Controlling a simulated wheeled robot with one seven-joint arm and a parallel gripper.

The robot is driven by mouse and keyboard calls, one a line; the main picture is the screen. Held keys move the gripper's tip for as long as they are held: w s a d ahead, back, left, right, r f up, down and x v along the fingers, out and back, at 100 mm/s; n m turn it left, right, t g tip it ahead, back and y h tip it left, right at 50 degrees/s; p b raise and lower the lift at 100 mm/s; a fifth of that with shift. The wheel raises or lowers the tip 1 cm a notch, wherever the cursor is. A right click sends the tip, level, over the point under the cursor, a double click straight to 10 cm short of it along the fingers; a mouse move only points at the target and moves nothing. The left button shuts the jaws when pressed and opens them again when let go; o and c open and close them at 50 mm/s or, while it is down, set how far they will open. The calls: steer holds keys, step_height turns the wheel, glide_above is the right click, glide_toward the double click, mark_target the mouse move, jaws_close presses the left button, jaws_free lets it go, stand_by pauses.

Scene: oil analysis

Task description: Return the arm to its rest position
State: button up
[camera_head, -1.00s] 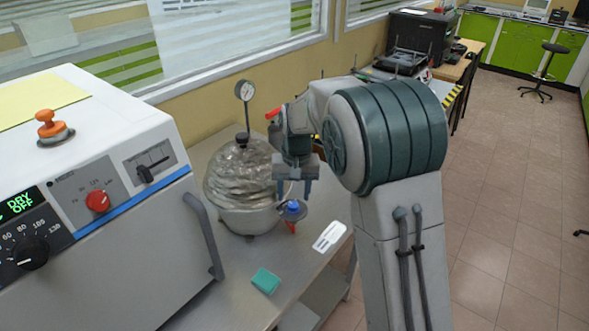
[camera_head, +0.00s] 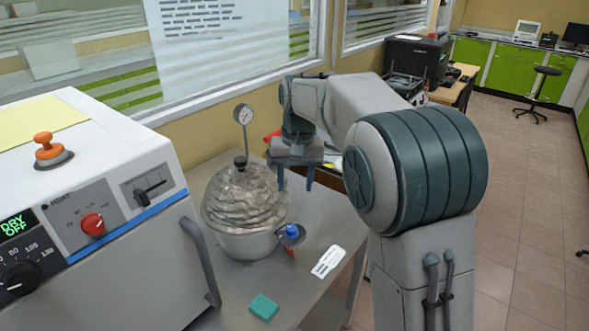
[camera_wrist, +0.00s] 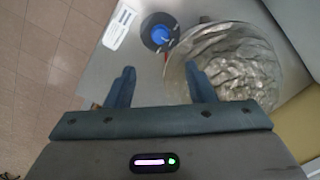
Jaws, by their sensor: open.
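My gripper (camera_head: 295,182) is open and empty, pointing down above the metal bench (camera_head: 322,222). In the head view it hangs behind and above a small blue-capped item (camera_head: 291,231), beside a desiccator-like vessel (camera_head: 243,205) with a crumpled silvery dome and a pressure gauge. In the wrist view my two fingers (camera_wrist: 164,88) are spread with nothing between them. The silvery dome (camera_wrist: 225,62) lies at the right there, and the blue-capped item (camera_wrist: 159,35) is beyond the fingertips. The underside of the blue-capped item is partly hidden.
A white oven-like machine (camera_head: 100,210) with knobs and a handle stands at the left. A teal block (camera_head: 263,307) and a white label card (camera_head: 327,261) lie on the bench. A window wall is behind the bench. Tiled floor (camera_head: 520,200) is free at the right.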

steer(key=s+d+r+t, duration=0.1)
steer(key=s+d+r, duration=0.1)
steer(key=s+d, duration=0.9)
steer(key=s+d+f+t, duration=0.1)
steer(key=s+d+f, duration=0.1)
steer(key=s, duration=0.5)
steer(key=s+d+f+t, duration=0.1)
steer(key=s+f, duration=0.3)
steer(key=s, duration=0.4)
steer(key=shift+d+m+h, duration=0.3)
steer(key=shift+d, duration=0.1)
